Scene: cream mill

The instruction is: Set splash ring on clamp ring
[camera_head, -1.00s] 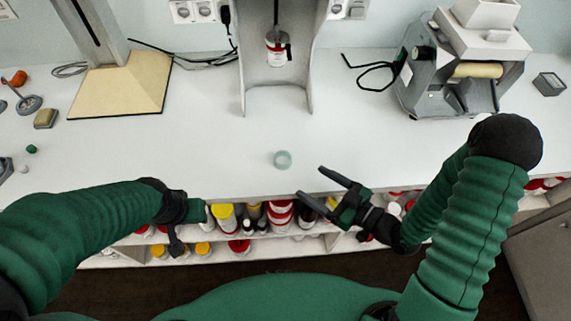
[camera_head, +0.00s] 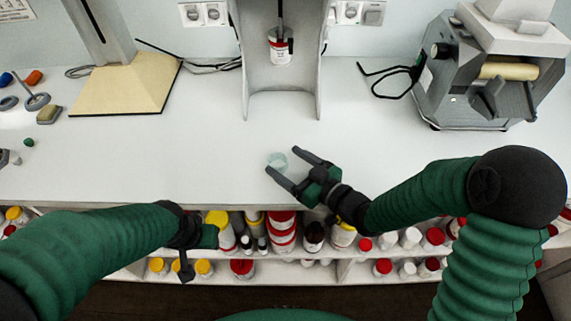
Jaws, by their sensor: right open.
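A red-and-white can (camera_head: 280,48) is in the grey mill stand (camera_head: 281,103) at the back centre. I cannot make out a clamp ring for certain.
A tan-based stand (camera_head: 125,84) is at the back left, with small items beside it. A grey roller machine (camera_head: 485,75) stands at the back right. The worktop (camera_head: 215,140) between is clear. Bottles and jars fill the open shelf (camera_head: 345,262) below its front edge.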

